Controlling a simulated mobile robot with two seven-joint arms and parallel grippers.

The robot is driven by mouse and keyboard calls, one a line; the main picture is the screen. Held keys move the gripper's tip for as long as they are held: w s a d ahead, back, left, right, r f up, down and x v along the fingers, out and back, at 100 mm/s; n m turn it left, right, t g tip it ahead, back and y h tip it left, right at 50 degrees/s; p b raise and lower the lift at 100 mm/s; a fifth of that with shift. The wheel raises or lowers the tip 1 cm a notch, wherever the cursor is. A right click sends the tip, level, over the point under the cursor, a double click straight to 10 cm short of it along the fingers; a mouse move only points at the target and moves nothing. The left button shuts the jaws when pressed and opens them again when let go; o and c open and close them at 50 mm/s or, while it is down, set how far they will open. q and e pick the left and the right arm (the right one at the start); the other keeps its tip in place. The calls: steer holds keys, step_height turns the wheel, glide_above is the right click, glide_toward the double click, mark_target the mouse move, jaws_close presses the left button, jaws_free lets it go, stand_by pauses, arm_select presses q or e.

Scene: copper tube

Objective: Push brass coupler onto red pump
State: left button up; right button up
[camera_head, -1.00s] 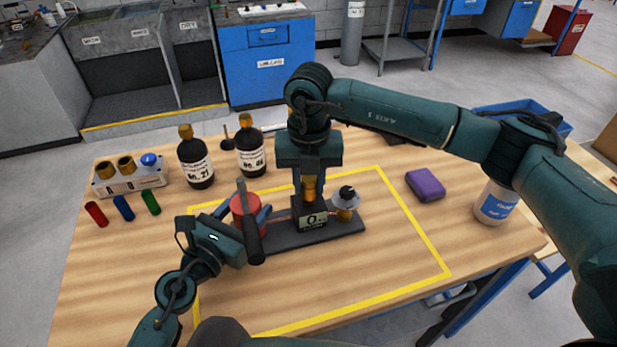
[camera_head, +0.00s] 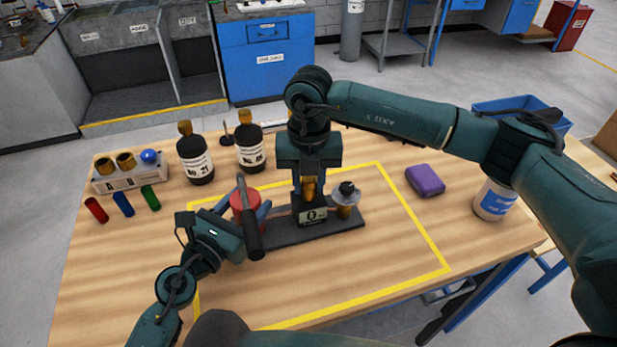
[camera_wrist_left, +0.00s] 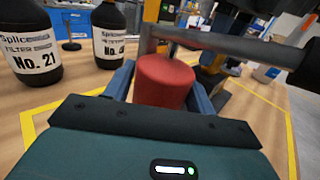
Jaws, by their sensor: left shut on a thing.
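The red pump (camera_head: 243,203) is a red cylinder at the left end of a dark base (camera_head: 290,236); it also shows in the left wrist view (camera_wrist_left: 165,80). My left gripper (camera_head: 251,211) is shut on it, with blue fingers on either side. A brass coupler (camera_head: 309,188) stands upright above a black block with a display (camera_head: 312,216), to the right of the pump and apart from it. My right gripper (camera_head: 309,180) points down with its fingers on either side of this coupler. I cannot tell whether they touch it. A thin copper-coloured line runs between pump and block.
A grey-capped brass fitting (camera_head: 346,198) sits at the base's right end. Bottles (camera_head: 196,160), a rack (camera_head: 130,178) and a purple block (camera_head: 425,181) stand around. The table's front right is clear.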

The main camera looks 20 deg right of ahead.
arm_select(q)
steer(key=shift+s+d+f, duration=0.1)
steer(key=shift+d, duration=0.05)
arm_select(e)
steer(key=o, duration=0.5)
step_height(320, 180, up, 12)
steer(key=shift+r, duration=0.1)
stand_by(0.3)
arm_select(q)
steer(key=o, duration=1.5)
steer(key=shift+c, duration=0.2)
